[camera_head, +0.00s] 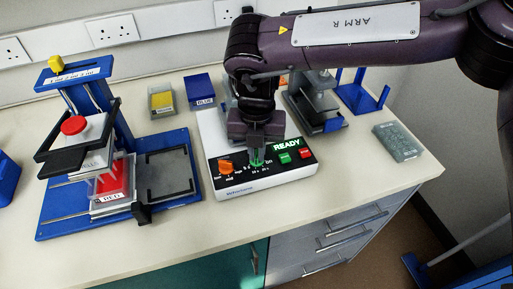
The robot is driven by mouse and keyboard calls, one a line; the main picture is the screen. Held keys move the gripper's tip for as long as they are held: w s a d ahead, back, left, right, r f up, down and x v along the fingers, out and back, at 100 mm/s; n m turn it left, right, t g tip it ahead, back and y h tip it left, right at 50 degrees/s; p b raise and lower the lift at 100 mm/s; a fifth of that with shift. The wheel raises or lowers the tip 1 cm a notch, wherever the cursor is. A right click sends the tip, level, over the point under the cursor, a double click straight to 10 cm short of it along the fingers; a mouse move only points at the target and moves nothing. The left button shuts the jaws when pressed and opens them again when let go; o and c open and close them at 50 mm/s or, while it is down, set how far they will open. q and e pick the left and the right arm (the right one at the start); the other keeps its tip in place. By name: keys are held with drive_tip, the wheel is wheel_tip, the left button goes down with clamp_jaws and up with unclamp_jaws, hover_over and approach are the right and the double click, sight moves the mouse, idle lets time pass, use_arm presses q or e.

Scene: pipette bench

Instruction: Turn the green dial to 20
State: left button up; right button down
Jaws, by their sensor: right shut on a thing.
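The green dial (257,161) is on the black front panel of a white bench device (248,188), between an orange dial (226,168) and the green and red buttons. My right gripper (257,154) points down over the green dial and is shut on it. The gripper hides most of the dial, and its pointer cannot be made out. Small scale marks show around it but are too small to read surely. My left gripper is not in view.
A blue-framed press (110,150) with a red knob stands at the left. A yellow-topped box (161,101) and a blue box (199,91) are behind. A grey block (397,141) and blue rack (362,95) are at the right. The bench front is clear.

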sight(257, 154)
drive_tip(key=n+p, duration=0.1)
drive_tip(key=n, duration=0.3)
drive_tip(key=shift+r+p, duration=0.15)
drive_tip(key=shift+p, duration=0.2)
drive_tip(key=n, duration=0.5)
drive_tip(key=shift+p, duration=0.4)
drive_tip(key=shift+w+n, duration=0.1)
drive_tip(key=shift+n, duration=0.2)
drive_tip(key=c, duration=1.5)
unclamp_jaws()
drive_tip(key=shift+c, duration=0.2)
drive_tip(key=shift+r+b, duration=0.65)
drive_tip(key=shift+r, duration=3.2)
drive_tip(key=shift+f, duration=0.1)
